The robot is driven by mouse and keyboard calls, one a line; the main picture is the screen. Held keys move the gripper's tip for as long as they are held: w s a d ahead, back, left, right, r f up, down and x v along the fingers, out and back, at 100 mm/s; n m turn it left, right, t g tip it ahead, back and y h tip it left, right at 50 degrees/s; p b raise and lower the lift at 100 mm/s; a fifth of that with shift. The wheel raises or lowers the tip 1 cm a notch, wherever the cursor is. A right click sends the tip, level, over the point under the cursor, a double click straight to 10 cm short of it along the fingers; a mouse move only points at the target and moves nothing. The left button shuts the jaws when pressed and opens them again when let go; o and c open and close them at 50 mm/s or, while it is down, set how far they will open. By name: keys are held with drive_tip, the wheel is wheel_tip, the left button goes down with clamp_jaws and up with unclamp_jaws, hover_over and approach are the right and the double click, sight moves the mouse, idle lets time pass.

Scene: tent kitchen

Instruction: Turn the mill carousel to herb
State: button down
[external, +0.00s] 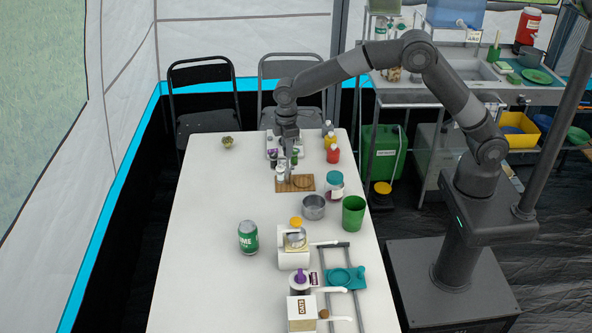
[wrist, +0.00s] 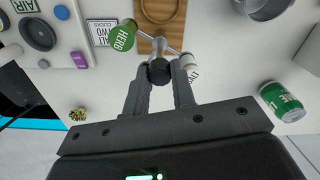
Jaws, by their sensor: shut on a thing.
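The mill carousel is a grey hub with arms (wrist: 159,45) on the table. A green mill marked HERB (wrist: 122,36) is on its left side in the wrist view. A white mill (wrist: 190,65) with a partly hidden label is on the right side. A dark round part of the carousel (wrist: 159,70) is between my fingertips. My gripper (wrist: 160,82) is shut on this dark part, reaching down from above. In the external view my gripper (external: 287,141) is over the carousel at the far end of the table, where the mills are small and partly hidden.
A wooden board (external: 306,184) lies close in front of the carousel. A pale panel with knobs (wrist: 62,48) and a printed card (wrist: 103,31) are beside it. A red bottle (external: 333,155), a teal-lidded jar (external: 335,179) and a metal pot (external: 313,209) stand nearby. The table's left side is mostly clear.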

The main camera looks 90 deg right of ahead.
drive_tip(key=m, duration=1.1)
drive_tip(key=shift+m, duration=0.4)
idle(0.3)
drive_tip(key=c, duration=1.2)
unclamp_jaws()
wheel_tip(320, 180, up, 11)
